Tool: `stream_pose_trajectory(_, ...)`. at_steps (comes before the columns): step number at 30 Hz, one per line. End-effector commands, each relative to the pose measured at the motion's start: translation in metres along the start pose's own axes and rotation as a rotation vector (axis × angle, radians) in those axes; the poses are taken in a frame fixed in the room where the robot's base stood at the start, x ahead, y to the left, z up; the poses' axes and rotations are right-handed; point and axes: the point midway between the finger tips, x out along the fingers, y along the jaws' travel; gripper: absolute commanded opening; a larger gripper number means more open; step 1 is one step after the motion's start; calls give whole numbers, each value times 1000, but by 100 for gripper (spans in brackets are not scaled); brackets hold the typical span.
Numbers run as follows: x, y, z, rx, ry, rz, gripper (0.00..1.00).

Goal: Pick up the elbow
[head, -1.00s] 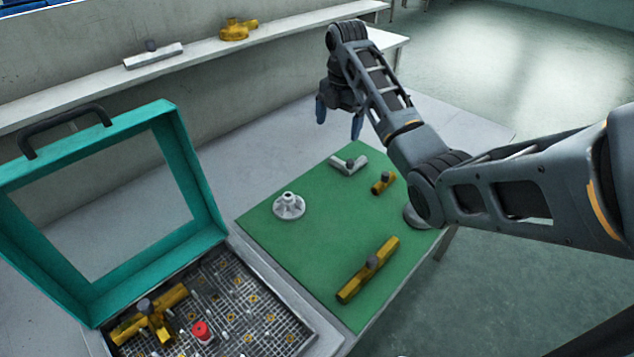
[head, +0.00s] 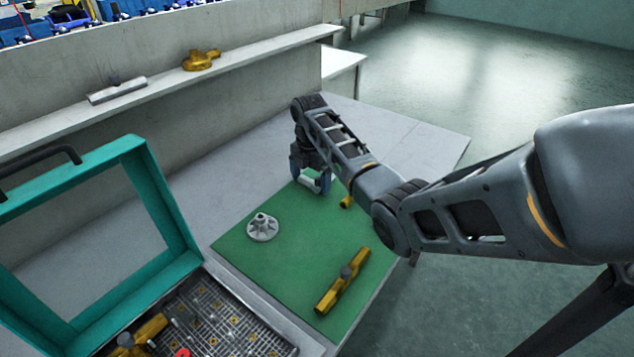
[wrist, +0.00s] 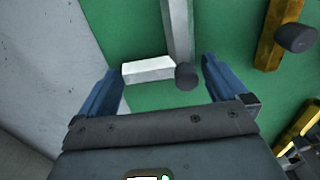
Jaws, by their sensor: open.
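The elbow (wrist: 149,70) is a light grey L-shaped pipe piece with a dark round knob near its corner. It lies on the green mat (head: 283,278). In the wrist view one arm points left and the other runs up out of the picture. In the head view my gripper (head: 311,184) largely hides the elbow, and only a pale part shows between the fingers. My gripper is open and low over the mat's far corner. In the wrist view its blue fingers (wrist: 161,65) stand on either side of the elbow's corner and left arm, not closed on it.
A short yellow piece (head: 346,202) lies right of the gripper, partly hidden. A long yellow piece (head: 343,283) and a grey flanged part (head: 262,228) lie on the mat. The open teal case (head: 165,215) stands left. A shelf (head: 150,85) runs behind.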

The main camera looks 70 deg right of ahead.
Motion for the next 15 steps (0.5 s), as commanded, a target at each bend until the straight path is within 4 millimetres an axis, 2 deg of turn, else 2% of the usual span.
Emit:
stream_pose_trajectory(3,0,0,0,0,0,0,99)
stream_pose_trajectory(15,0,0,0,-1,0,0,61)
